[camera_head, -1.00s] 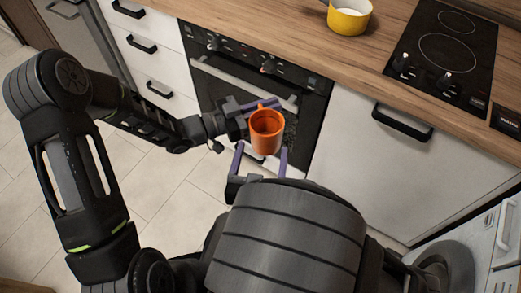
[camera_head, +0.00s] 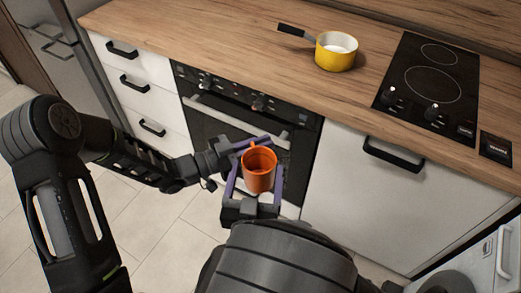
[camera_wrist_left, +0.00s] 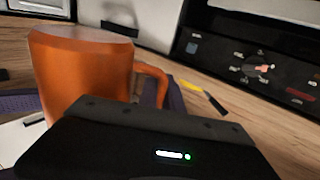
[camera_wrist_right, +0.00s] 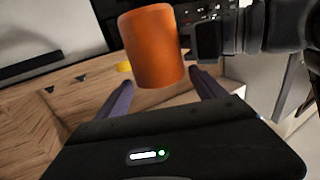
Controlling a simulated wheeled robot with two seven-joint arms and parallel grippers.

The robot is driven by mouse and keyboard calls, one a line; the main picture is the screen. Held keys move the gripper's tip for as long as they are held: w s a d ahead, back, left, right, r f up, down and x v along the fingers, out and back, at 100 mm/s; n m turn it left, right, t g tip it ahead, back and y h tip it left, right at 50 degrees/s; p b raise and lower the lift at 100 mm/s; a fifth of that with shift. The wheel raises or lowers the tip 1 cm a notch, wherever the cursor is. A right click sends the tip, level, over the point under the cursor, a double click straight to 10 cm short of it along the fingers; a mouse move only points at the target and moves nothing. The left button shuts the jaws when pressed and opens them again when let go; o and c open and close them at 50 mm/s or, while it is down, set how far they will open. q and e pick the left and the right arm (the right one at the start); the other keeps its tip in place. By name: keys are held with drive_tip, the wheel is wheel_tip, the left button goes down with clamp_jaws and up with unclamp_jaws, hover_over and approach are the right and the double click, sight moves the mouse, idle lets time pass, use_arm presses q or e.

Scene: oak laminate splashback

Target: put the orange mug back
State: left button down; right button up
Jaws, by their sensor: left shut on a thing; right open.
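The orange mug (camera_head: 259,172) is held upright in the air in front of the oven. My left gripper (camera_head: 247,146) is shut on it at its handle side; the handle (camera_wrist_left: 155,82) shows between the fingers in the left wrist view. My right gripper (camera_head: 256,178) is open, with its two purple fingers on either side of the mug's lower part in the head view. In the right wrist view the mug (camera_wrist_right: 152,45) stands at the fingertips, between the spread fingers. I cannot tell whether those fingers touch it.
A wooden counter (camera_head: 230,42) runs behind the mug, with a yellow saucepan (camera_head: 336,52) and a black hob (camera_head: 430,85) on it. Counter left of the saucepan is clear. The oven (camera_head: 240,115), drawers (camera_head: 135,82) and a white cupboard (camera_head: 385,200) are below.

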sight(261, 149)
drive_tip(key=w, duration=0.7)
drive_tip(key=shift+w+d, duration=0.35)
drive_tip(key=c, duration=1.4)
use_arm(q)
drive_tip(key=c, duration=1.4)
unclamp_jaws()
drive_tip(key=shift+c, duration=0.2)
use_arm(e)
drive_tip(key=shift+c, duration=0.4)
use_arm(q)
drive_tip(key=v, duration=1.2)
drive_tip(key=shift+w, duration=0.1)
